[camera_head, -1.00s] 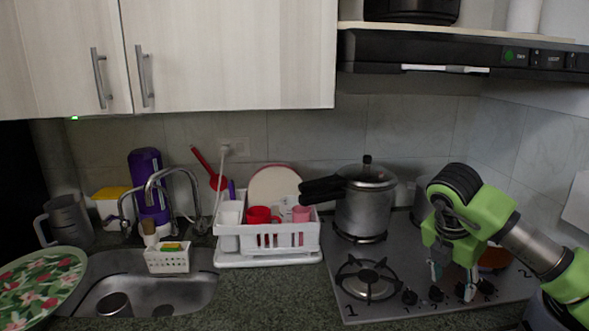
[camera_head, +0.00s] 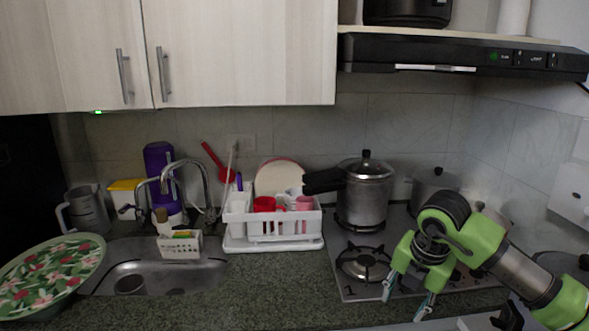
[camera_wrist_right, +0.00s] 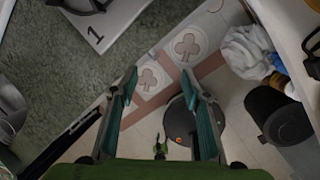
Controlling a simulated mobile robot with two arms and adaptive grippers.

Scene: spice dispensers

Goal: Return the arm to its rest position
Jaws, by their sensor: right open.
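My right arm comes in from the right of the head view. Its green gripper (camera_head: 405,297) points down in front of the stove (camera_head: 400,240), near the counter's front edge. The two fingers are spread apart with nothing between them. The right wrist view shows the same open fingers (camera_wrist_right: 165,100) above the floor, past the counter edge. Part of my own base shows below them. My left gripper is not in either current view.
A pressure cooker (camera_head: 366,195) and a lidded pot (camera_head: 434,187) stand on the stove. A white dish rack (camera_head: 285,243) stands left of it. A floral platter (camera_head: 45,275) lies by the sink (camera_head: 200,275). In the wrist view, a dark bin (camera_wrist_right: 275,115) stands on the floor.

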